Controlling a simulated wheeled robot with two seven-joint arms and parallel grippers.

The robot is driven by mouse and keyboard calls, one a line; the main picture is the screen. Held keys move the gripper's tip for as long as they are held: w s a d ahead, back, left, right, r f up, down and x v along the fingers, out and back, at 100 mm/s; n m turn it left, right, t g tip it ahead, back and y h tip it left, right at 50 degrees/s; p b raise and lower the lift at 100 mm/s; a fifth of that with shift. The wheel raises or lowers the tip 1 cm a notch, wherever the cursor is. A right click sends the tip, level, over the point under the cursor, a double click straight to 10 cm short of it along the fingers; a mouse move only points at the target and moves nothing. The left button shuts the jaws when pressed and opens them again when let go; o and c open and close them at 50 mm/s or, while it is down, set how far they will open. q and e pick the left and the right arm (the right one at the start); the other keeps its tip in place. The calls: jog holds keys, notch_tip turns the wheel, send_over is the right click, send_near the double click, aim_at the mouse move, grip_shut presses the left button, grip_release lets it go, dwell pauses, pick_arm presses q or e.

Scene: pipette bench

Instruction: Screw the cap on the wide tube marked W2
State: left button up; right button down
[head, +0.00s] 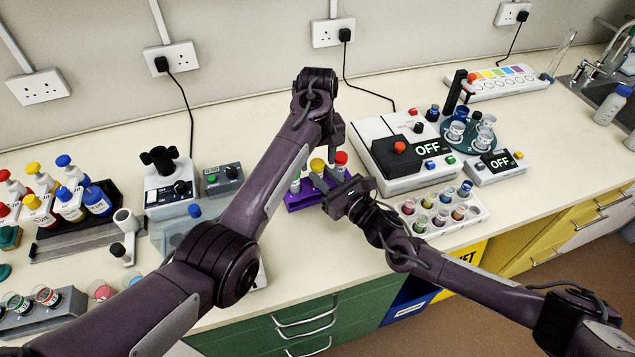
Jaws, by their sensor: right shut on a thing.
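A purple rack (303,203) stands mid-bench and holds several tubes. A yellow cap (318,164) and a red cap (341,157) show on top of tubes there, and a green-marked tube (295,184) stands at the left. No W2 mark is readable. My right gripper (322,181) reaches in low over the rack from the right, its fingers at the yellow-capped tube, and looks shut on it. My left gripper (337,146) points down from above, close to the red cap. Its fingertips are too small and overlapped to show whether it is open.
A white device (425,175) reading OFF stands right of the rack. A white tray (447,222) of several small vials lies in front of it. A black rack (95,222) of capped bottles and a grey device (222,178) stand left. The bench's front edge is close to the purple rack.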

pick_arm(q)
jog(key=shift+r, duration=0.1)
jog(key=shift+r, duration=2.2)
jog(key=o, duration=0.6)
jog(key=shift+c, duration=0.2)
notch_tip(320, 180, up, 8)
jog(key=shift+f, duration=0.25)
